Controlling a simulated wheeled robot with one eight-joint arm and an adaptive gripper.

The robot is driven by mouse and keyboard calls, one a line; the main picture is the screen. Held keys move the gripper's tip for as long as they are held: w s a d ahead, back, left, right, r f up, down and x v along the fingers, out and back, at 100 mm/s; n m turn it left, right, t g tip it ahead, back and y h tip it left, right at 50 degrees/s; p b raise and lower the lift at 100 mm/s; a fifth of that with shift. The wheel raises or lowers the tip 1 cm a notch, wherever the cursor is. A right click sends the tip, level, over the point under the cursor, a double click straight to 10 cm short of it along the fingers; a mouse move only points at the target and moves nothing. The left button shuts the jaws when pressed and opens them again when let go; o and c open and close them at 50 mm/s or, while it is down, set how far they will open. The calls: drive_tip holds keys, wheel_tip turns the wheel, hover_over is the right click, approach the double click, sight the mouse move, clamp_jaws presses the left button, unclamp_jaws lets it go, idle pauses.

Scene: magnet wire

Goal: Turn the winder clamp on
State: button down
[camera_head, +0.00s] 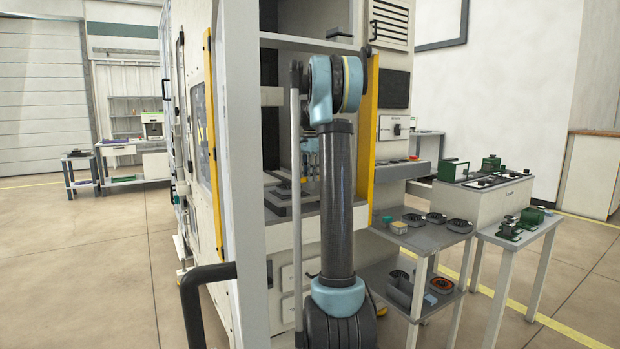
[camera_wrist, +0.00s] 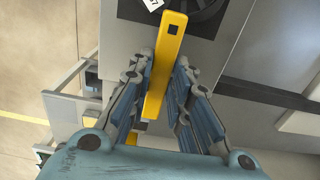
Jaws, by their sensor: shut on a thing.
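In the wrist view, a flat yellow bar (camera_wrist: 168,60) with a small square hole near its far end lies between my fingers. My gripper (camera_wrist: 165,68) is shut on this yellow bar, with one finger on each side. I take the bar for the winder clamp's handle, but its mount is not clear. A dark round part (camera_wrist: 205,8) on a grey block lies beyond it. In the head view my arm reaches into the open bay of the tall machine (camera_head: 290,235). My own arm largely hides the gripper and the clamp there.
The bay has upright posts and a yellow edge strip (camera_head: 370,130) close to my arm. A grey shelf table (camera_head: 395,235) with dark round parts stands to the right. A smaller table (camera_head: 520,238) with green devices is beside it. Floor on the left is clear.

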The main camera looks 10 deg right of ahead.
drive_tip(key=shift+a, duration=0.1)
idle(0.3)
drive_tip(key=c, duration=1.5)
unclamp_jaws()
drive_tip(key=shift+r, duration=0.15)
wheel_tip(320, 180, up, 12)
drive_tip(key=shift+w+f, duration=0.1)
drive_tip(key=shift+f, duration=0.1)
